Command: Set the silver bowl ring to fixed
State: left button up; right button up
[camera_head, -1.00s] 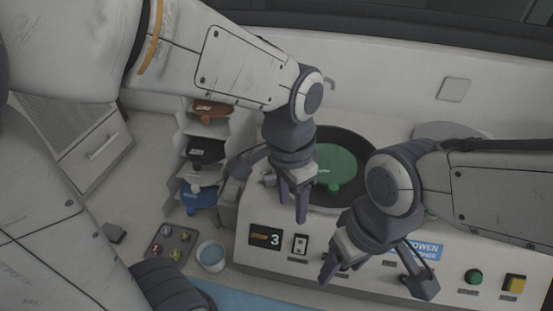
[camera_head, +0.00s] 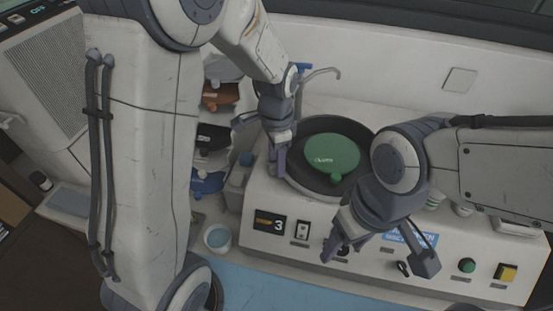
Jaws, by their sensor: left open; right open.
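The round dark bowl (camera_head: 360,133) is set in the top of the white press. A thin silver ring (camera_head: 303,191) shows along its lower left edge; the rest of the ring is hard to make out. A green disc (camera_head: 333,151) with a knob lies in the bowl. My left gripper (camera_head: 279,165) is open at the bowl's left rim, fingers pointing down. I cannot tell whether it touches the ring. My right gripper (camera_head: 338,246) is open in front of the press's front panel, and its arm hides the bowl's right side.
The front panel has a display reading 3 (camera_head: 270,224), a rocker switch (camera_head: 302,230), a green button (camera_head: 467,265) and a yellow button (camera_head: 506,272). A tap (camera_head: 320,73) stands behind the bowl. A rack of coloured discs (camera_head: 211,138) is at left, above a white cup (camera_head: 217,237).

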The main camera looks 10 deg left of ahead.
pick_arm(q)
jog(key=shift+f, duration=0.4)
grip_shut()
dwell(1.2)
